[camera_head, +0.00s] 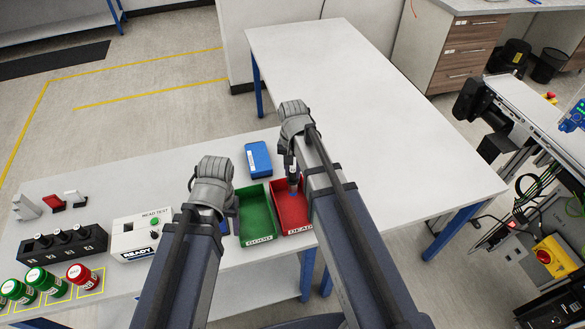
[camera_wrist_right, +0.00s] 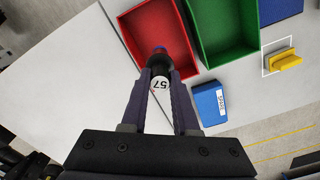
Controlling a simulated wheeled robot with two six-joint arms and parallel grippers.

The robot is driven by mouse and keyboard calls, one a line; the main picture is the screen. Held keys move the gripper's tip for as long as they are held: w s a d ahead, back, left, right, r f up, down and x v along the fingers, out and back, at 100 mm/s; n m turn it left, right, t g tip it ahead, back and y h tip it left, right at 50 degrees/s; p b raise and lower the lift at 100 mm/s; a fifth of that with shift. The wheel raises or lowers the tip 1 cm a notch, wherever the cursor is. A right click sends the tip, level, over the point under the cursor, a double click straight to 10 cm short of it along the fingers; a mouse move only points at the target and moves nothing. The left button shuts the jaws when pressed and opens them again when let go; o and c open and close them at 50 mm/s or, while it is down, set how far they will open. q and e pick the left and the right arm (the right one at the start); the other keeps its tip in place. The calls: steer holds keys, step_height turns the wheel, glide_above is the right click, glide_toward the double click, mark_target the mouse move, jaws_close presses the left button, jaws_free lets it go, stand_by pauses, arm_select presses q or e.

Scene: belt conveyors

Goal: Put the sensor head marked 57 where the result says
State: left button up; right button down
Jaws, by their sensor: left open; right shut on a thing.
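The sensor head marked 57 (camera_wrist_right: 160,72) is dark with a white number label. My right gripper (camera_head: 293,178) is shut on it; the fingers also show in the right wrist view (camera_wrist_right: 161,88). The head is over the red bin (camera_head: 300,226), labelled DEAD; I cannot tell whether it touches the bin floor. The green bin (camera_head: 259,240), labelled GOOD, stands directly to its left and is empty where visible. The head test box (camera_head: 143,236) has a green button and a display reading READY. My left gripper (camera_head: 234,212) is open beside the green bin, partly hidden by its own wrist.
A blue box (camera_head: 258,160) lies behind the bins. A black rack (camera_head: 62,243) with several round pieces stands at the left, with green and red-lidded jars (camera_head: 84,276) in front. The right tabletop (camera_head: 400,130) is clear.

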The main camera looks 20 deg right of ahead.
mark_target(293, 187)
steer(key=shift+f+b, duration=4.35)
steer(key=shift+f, duration=0.25)
steer(key=c, duration=0.6)
jaws_free()
steer(key=shift+r, duration=0.1)
step_height(293, 187, up, 8)
steer(key=p, duration=0.8)
steer(key=shift+f, duration=0.2)
steer(key=s+a+f+n+b, duration=0.4)
steer(key=s+a, duration=0.1)
steer(key=s, duration=0.2)
steer(key=s+a+f+n+h+b, duration=0.1)
steer(key=s+a+f+n+b, duration=0.4)
steer(key=s, duration=0.2)
steer(key=shift+s+a+f+b, duration=0.15)
steer(key=shift+s+a+b, duration=0.05)
steer(key=shift+a+b, duration=0.1)
